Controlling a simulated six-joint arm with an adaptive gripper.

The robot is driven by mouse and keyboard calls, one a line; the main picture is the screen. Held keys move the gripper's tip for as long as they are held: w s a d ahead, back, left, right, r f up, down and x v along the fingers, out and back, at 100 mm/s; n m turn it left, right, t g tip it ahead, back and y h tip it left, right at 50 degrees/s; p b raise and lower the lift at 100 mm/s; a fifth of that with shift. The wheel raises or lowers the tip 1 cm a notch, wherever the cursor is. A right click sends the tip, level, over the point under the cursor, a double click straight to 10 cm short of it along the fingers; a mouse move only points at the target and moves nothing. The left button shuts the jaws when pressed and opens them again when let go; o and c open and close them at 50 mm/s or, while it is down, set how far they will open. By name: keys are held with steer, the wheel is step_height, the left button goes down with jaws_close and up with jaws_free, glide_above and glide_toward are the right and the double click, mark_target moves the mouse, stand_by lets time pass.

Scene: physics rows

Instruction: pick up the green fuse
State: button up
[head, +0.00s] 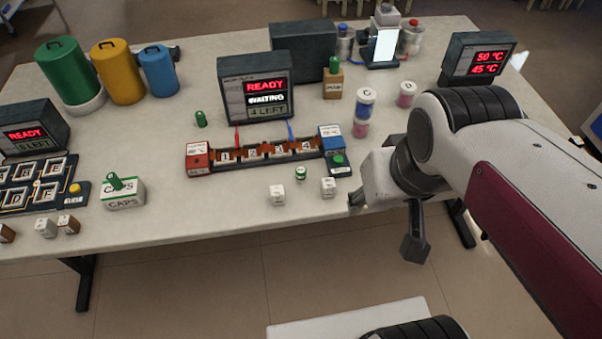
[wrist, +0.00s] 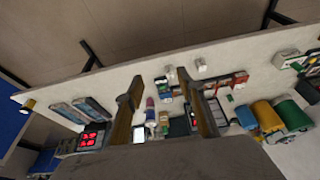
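My gripper (head: 385,225) is open and empty, off the front edge of the table at the right. In the wrist view its two fingers (wrist: 168,88) stand wide apart, with the table beyond. Several small green pieces show, and I cannot tell surely which is the fuse. A small white-and-green cylinder (head: 301,173) stands in front of the numbered rack. A dark green piece (head: 201,119) stands alone behind the rack's left end. Another green piece (head: 334,66) sits upright on a tan block, and one (head: 116,182) sits on the CAPS box. My gripper touches none of them.
The numbered rack (head: 225,167) has red and blue end blocks. White cubes (head: 277,194) stand near the front edge. The table (head: 165,222) is clear at front left of centre.

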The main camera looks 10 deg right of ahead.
steer(key=w+a+f+n+g+y, duration=0.1)
steer(key=w+a+f+g+y, duration=0.15)
steer(key=w+f, duration=0.5)
steer(key=n+y, duration=0.2)
steer(key=n, duration=1)
glide_above(303, 170)
steer(key=s+d, duration=0.1)
steer(key=d, duration=0.1)
step_height(303, 170, down, 10)
steer(key=shift+a+r+n, duration=0.1)
steer(key=shift+r+n, duration=0.1)
steer(key=shift+n, duration=0.7)
steer(key=shift+x, duration=1.3)
steer(key=shift+d+x, duration=0.15)
steer(key=shift+x, duration=1.15)
steer(key=shift+d+x, duration=0.2)
steer(key=shift+x, duration=1.1)
